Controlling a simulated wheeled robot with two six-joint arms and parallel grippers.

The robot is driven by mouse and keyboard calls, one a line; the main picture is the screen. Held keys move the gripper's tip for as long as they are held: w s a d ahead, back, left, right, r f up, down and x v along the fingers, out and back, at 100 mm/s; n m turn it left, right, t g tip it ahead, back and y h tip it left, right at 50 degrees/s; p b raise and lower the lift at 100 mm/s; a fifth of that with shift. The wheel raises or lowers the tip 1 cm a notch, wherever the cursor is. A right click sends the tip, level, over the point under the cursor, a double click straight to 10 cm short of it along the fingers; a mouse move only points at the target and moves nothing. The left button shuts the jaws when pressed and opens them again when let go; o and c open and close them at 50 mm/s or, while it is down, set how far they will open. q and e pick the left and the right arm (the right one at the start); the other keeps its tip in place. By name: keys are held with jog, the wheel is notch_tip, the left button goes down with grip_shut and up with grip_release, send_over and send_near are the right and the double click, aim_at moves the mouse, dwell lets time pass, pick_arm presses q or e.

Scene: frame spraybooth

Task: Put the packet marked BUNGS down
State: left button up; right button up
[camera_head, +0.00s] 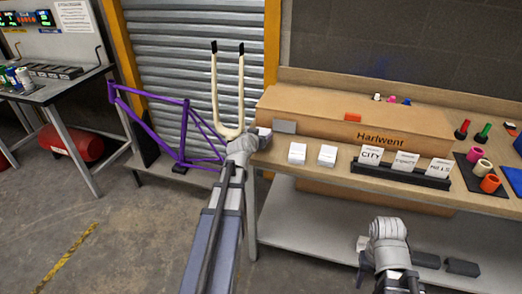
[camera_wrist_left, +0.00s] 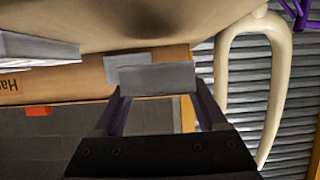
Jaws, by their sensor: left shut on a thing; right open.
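My left gripper (camera_head: 254,138) is at the left end of the wooden bench (camera_head: 262,156). It is shut on a small pale packet (camera_head: 265,131), which shows grey between the fingers in the left wrist view (camera_wrist_left: 157,77). No marking on it can be read, so I cannot tell whether it is the one marked BUNGS. I cannot tell whether it touches the bench top. A grey block (camera_head: 285,127) lies close beside it, against the carton. My right gripper (camera_head: 376,242) is open, low in front of the bench; its fingers are hard to make out.
Two white packets (camera_head: 297,152) (camera_head: 327,155) sit right of the held packet. A black rack (camera_head: 400,176) holds cards, one reading CITY. The Harlwent carton (camera_head: 350,120) fills the bench's back. An ivory fork (camera_head: 241,95) stands upright beside my left gripper; a purple frame (camera_head: 150,125) is further left.

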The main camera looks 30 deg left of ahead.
pick_arm(q)
notch_tip(320, 180, down, 4)
jog(key=b, duration=0.3)
jog(key=shift+r+b, duration=0.2)
jog(key=shift+b, duration=0.1)
jog(key=shift+f, duration=0.2)
jog(key=o, duration=1.3)
jog(key=shift+r, duration=0.15)
